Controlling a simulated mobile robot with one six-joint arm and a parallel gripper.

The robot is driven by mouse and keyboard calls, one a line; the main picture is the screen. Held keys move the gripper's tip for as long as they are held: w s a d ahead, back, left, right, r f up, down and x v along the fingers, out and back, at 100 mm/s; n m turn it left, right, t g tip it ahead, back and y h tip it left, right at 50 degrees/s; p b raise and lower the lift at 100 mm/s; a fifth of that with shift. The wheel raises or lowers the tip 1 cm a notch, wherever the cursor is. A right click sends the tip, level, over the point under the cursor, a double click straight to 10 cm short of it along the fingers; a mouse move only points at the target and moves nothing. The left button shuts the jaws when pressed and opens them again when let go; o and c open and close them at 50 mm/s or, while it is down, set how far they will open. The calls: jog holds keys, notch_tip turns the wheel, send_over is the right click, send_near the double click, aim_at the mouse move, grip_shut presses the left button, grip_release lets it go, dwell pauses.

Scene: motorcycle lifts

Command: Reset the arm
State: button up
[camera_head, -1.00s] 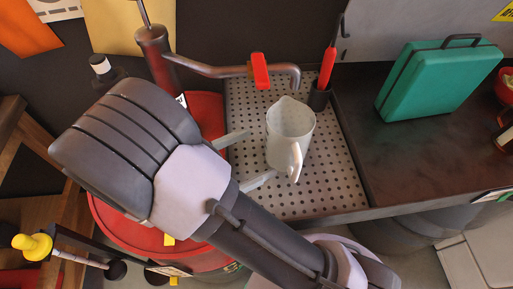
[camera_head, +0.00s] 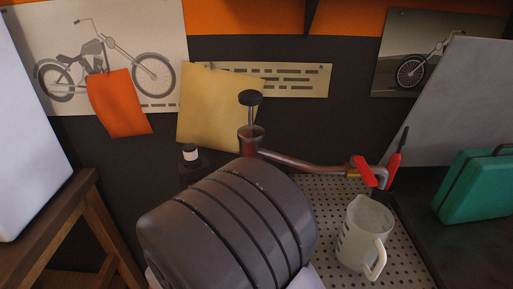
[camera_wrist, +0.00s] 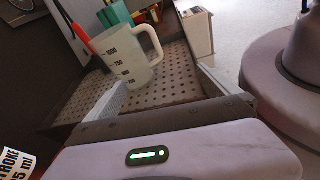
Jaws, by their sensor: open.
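My arm (camera_head: 225,235) fills the lower middle of the head view and hides my gripper there. In the wrist view my gripper (camera_wrist: 155,98) is open, with one pale finger at each side and nothing held between them. A translucent measuring jug (camera_head: 362,238) with a handle and dark volume marks stands upright on a perforated metal tray (camera_head: 405,262). In the wrist view the jug (camera_wrist: 127,57) stands just beyond the open fingers; I cannot tell the exact gap.
A pipe with a red-handled tap (camera_head: 365,170) reaches over the tray beside the jug. A green case (camera_head: 475,190) stands at the right. A wooden stand (camera_head: 60,215) is at the left. Posters (camera_head: 125,50) and papers cover the back wall.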

jog(key=s+d+r+m+g+y, duration=0.2)
jog(key=s+d+m+g+y, duration=0.25)
jog(key=s+m+y, duration=0.55)
jog(key=w+a+r+m+t+y, duration=0.2)
jog(key=r+m+t+y, duration=0.4)
jog(key=m, duration=0.6)
jog(key=shift+w+a+r+t+y, duration=0.35)
jog(key=shift+w+r+t, duration=0.2)
jog(key=shift+w+t, duration=0.5)
jog(key=shift+s, duration=0.2)
